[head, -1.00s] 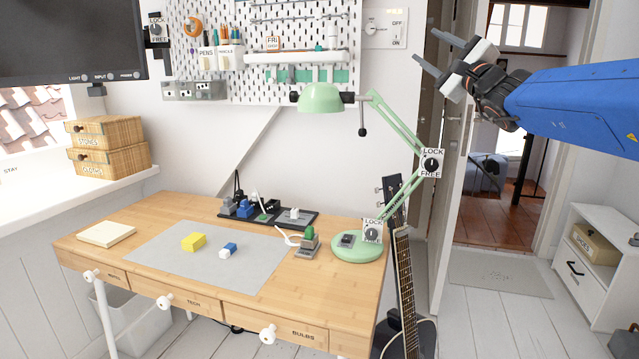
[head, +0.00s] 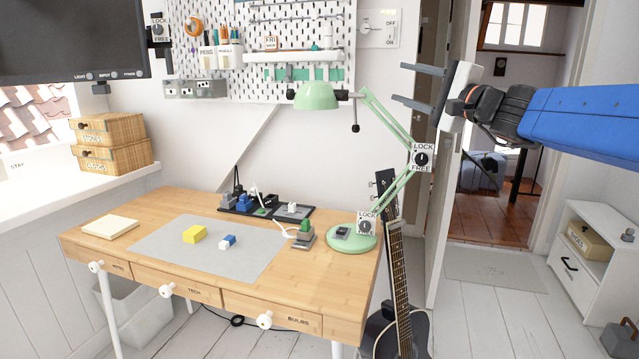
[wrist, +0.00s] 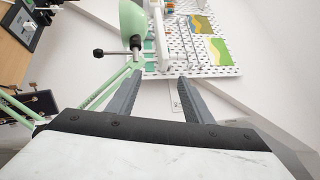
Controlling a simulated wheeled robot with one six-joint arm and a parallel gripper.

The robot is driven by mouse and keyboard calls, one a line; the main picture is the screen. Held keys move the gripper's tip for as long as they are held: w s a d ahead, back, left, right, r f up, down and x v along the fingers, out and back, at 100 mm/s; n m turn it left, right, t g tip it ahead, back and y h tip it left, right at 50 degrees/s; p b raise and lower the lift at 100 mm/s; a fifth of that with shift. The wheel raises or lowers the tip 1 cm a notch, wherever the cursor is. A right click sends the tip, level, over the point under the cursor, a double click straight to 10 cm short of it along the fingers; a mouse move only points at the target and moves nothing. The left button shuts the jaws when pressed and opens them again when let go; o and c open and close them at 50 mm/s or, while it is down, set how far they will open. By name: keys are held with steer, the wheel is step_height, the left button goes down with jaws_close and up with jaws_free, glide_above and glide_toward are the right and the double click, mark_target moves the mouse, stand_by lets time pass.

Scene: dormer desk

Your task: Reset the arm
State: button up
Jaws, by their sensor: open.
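My gripper (head: 421,87) is raised at the upper right in the head view, well above the desk (head: 345,290). Its two dark fingers are parallel, spread apart and point left toward the wall. Nothing is between them. In the wrist view my gripper (wrist: 155,88) is also open and empty, with the pegboard (wrist: 205,50) and the green lamp (wrist: 133,22) beyond it. My blue arm reaches in from the right edge.
The green lamp (head: 316,96) stands on the desk's right side, its jointed arm left of and below my gripper. A guitar (head: 398,270) leans beside the desk. A yellow block (head: 195,234) and a blue-white block (head: 227,242) lie on the grey mat (head: 160,240). The doorway is behind my arm.

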steer(key=s+a+f+n+g+h, duration=0.2)
steer(key=s+f+n+g, duration=0.2)
steer(key=s+f, duration=0.65)
steer(key=s+a+f+n+g+h, duration=0.15)
steer(key=s+f+n+g, duration=0.4)
steer(key=f, duration=0.85)
steer(key=s+d+f+n+g+h, duration=0.1)
steer(key=s+d+f+h, duration=0.2)
steer(key=s+d+f, duration=0.3)
steer(key=s+d+f+n+g+h, duration=0.1)
steer(key=s+d+f+h, duration=0.3)
steer(key=s+f, duration=0.8)
steer(key=d+f+n, duration=0.1)
steer(key=d, duration=0.1)
steer(key=shift+s+d+f, duration=0.3)
steer(key=shift+d, duration=0.1)
steer(key=shift+h, duration=0.25)
